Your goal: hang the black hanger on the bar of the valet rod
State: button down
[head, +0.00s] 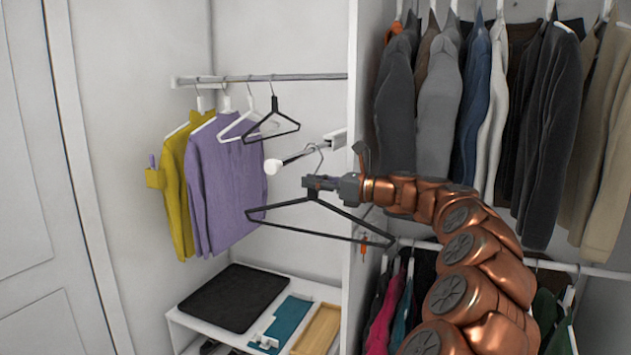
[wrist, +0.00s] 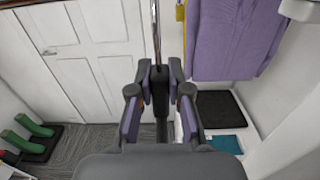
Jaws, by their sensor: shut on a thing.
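My gripper (head: 313,184) is shut on the neck of a black hanger (head: 338,236), just below its metal hook. In the wrist view my gripper (wrist: 160,76) has the dark neck between its purple-padded fingers, and the metal hook (wrist: 156,30) points away from them. The valet rod (head: 296,156) sticks out from the white closet panel and ends in a pale knob (head: 272,166). In the head view the hook overlaps the rod near its middle. I cannot tell whether it is over the bar or only in front of or behind it.
A wall rail (head: 265,78) holds a yellow garment (head: 180,190), a purple sweater (head: 222,185), a white hanger and another black hanger (head: 270,125). A low white shelf below carries a black mat (head: 235,297) and a wooden tray (head: 317,328). The panel's edge (head: 362,90) stands close to my arm.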

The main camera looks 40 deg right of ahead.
jog(key=c, duration=1)
grip_release()
jog(key=shift+d, duration=0.1)
jog(key=shift+c, duration=0.2)
jog(key=shift+s, duration=0.1)
